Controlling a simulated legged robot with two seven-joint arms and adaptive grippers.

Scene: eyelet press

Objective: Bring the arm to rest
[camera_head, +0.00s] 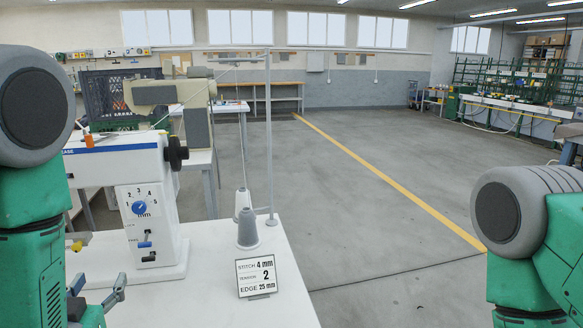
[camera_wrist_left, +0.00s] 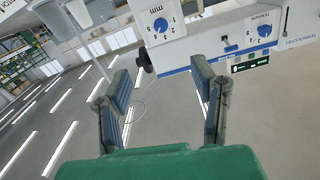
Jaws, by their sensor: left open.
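My left gripper (camera_head: 98,288) is low at the left edge of the head view, over the front left of the white table, beside the base of the white machine (camera_head: 141,185). In the left wrist view the two blue-padded fingers of my left gripper (camera_wrist_left: 160,80) stand apart with nothing between them. The machine also shows there, tilted, with its blue dials (camera_wrist_left: 160,25) beyond the fingertips. My right arm is at the right edge of the head view; its gripper is outside the picture.
A card reading stitch 4 mm, tension 2, edge 25 mm (camera_head: 256,276) stands on the white table (camera_head: 215,300). Thread cones (camera_head: 247,232) and a thin metal stand (camera_head: 269,150) are behind it. Open grey floor (camera_head: 340,200) with a yellow line lies beyond the table.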

